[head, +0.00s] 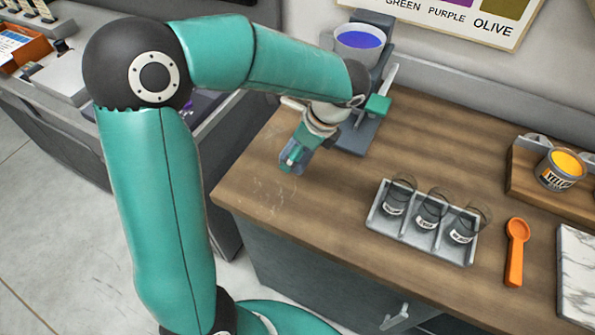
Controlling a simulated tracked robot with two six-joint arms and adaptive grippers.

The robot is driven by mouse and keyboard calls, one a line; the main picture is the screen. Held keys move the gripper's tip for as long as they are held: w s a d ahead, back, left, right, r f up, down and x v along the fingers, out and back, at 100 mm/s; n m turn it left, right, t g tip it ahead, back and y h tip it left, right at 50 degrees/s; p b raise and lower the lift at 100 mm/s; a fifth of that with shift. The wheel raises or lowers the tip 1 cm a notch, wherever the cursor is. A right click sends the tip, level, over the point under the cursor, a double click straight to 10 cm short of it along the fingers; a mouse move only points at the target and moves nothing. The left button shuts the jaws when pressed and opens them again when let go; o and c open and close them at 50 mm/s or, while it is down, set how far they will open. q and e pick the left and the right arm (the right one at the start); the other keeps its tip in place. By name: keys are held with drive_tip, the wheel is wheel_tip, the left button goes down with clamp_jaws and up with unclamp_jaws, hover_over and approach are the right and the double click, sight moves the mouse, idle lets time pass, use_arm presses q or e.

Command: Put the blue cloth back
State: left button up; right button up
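My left arm comes in from the left and bends over the wooden counter. Its gripper (293,162) points down over the counter's left part, near the mixing stand. A small blue-grey patch shows at the fingertips; I cannot tell whether it is cloth or part of the gripper. The fingers are too small and overlapped to tell open from shut. I see no clearly recognisable blue cloth elsewhere. My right gripper is not in view.
On the counter (330,215) are a grey rack (385,225) with several dark glasses, an orange scoop (516,250), a yellow ink can (560,170) on a wooden board, and a marble slab (577,270). A stand holds a cup of blue ink (360,40). The counter's front left is clear.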

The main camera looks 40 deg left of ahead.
sight(309, 159)
use_arm(q)
drive_tip(key=shift+f, duration=4)
drive_tip(key=shift+f, duration=0.15)
drive_tip(key=o, duration=1.1)
drive_tip(key=shift+r, duration=0.25)
drive_tip(key=v, duration=1.2)
